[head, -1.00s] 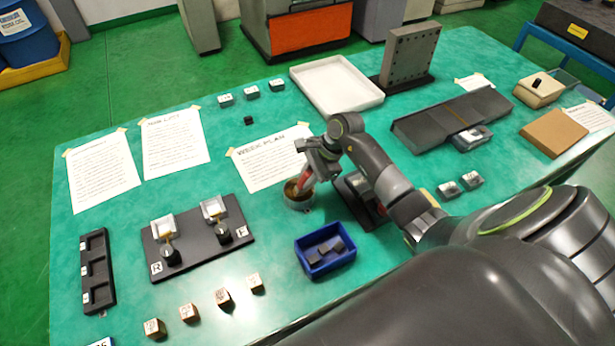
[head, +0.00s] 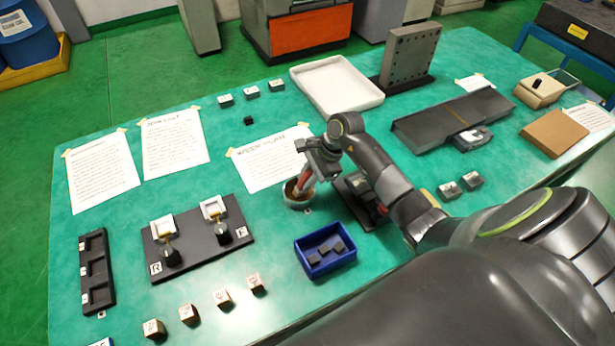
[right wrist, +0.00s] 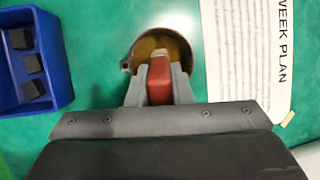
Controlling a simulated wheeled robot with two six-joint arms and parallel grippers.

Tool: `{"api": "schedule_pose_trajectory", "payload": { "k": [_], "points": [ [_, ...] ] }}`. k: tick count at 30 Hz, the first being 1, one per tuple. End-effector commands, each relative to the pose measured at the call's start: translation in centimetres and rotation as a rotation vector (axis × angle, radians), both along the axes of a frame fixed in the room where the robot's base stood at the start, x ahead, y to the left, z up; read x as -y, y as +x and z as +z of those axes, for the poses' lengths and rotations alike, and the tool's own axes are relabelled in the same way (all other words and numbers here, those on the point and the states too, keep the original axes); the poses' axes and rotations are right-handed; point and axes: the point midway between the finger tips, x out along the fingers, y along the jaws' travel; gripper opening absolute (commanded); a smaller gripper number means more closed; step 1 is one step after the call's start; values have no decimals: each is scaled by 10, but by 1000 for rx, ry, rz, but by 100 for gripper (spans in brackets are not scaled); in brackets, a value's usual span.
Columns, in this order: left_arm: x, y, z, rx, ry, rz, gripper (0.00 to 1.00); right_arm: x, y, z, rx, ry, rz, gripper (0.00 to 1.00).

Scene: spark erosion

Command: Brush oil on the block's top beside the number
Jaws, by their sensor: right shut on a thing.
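My right gripper (head: 318,160) is shut on a red-handled brush (head: 304,178), held over a small round pot (head: 296,198). In the right wrist view the red handle (right wrist: 159,80) sits between both fingers, and the amber oil (right wrist: 180,46) in the pot shows behind it. The brush's tip is hidden, so I cannot tell how deep it is. Several small marked blocks (head: 222,299) stand in a row at the front edge. My left gripper is not in view.
A blue bin (head: 325,262) with dark pieces stands close in front of the pot. A dark plate with two fixtures (head: 190,262) lies left. The week plan sheet (head: 262,170) lies behind the pot. A white tray (head: 340,104) is at the back.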

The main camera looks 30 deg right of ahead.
Motion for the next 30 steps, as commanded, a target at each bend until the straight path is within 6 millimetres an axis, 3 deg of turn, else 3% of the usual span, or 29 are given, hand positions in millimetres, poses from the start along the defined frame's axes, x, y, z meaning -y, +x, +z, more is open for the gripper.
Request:
{"api": "schedule_pose_trajectory", "payload": {
  "k": [8, 30],
  "points": [
    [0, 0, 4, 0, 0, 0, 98, 1, -2, 4, -7, 0, 0, 0],
    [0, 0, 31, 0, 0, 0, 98, 0, 0, 65, -1, -1, 0, 0]
  ]
}}
